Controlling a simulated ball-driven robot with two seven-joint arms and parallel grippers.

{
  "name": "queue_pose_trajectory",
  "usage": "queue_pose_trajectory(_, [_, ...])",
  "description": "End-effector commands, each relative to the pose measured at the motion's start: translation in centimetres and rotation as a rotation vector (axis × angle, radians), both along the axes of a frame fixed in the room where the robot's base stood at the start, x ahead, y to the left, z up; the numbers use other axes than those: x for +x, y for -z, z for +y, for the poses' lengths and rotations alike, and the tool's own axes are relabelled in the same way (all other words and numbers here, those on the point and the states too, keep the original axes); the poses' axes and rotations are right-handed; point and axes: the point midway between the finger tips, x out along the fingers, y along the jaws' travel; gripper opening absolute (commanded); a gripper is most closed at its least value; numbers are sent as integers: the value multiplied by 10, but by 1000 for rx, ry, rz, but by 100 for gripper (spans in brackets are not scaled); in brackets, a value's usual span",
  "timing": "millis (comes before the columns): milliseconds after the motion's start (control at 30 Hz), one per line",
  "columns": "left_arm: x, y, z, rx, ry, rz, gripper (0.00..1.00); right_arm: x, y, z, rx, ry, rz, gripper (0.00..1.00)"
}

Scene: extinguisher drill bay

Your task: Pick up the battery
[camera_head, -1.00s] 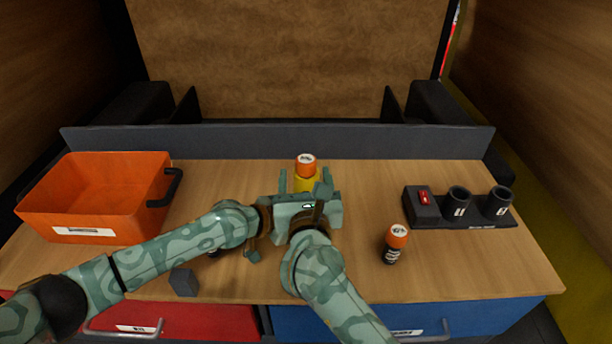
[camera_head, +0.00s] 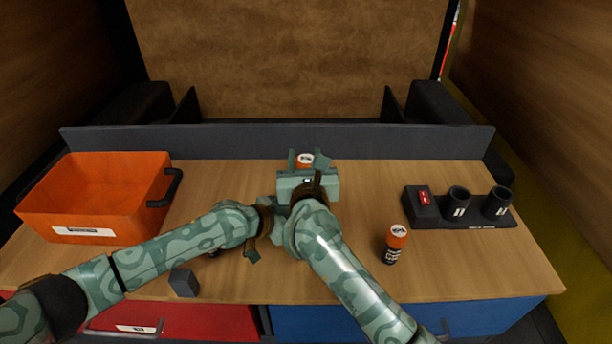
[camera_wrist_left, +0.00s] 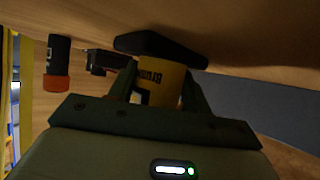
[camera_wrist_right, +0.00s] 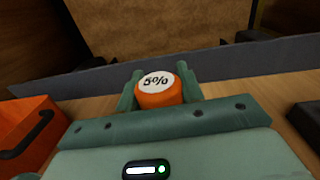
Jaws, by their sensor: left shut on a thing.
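A battery with an orange cap marked "5%" (camera_wrist_right: 160,88) shows between the right gripper's fingers in the right wrist view. Its cap also shows at the back middle in the head view (camera_head: 305,160). My right gripper (camera_head: 306,161) has one finger on each side of the cap. I cannot tell whether they press on it. My left gripper (camera_wrist_left: 160,80) is shut on a yellow body with black print (camera_wrist_left: 158,78) and a flat black foot. In the head view my right gripper hides the yellow body and the left fingertips. A second battery, black with an orange cap (camera_head: 393,244), stands upright to the right.
A charger (camera_head: 425,208) with a red switch and two round sockets stands at the right. An orange bin (camera_head: 60,218) stands at the left. A dark grey block (camera_head: 183,282) lies near the front edge. A grey ledge (camera_head: 220,143) closes the back of the table.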

Motion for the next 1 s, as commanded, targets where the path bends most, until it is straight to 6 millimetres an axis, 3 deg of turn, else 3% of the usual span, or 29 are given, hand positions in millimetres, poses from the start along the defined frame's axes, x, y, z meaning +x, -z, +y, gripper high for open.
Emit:
queue_pose_trajectory(267, [0, 0, 0, 0, -1, 0, 36, 0, -8, 0, 3, 1, -2, 11])
queue_pose_trajectory(700, [0, 0, 0, 0, -1, 0, 36, 0, -93, 0, 2, 0, -3, 11])
queue_pose_trajectory(1000, [0, 0, 0, 0, -1, 0, 36, 0, -101, 0, 0, 0, 0, 11])
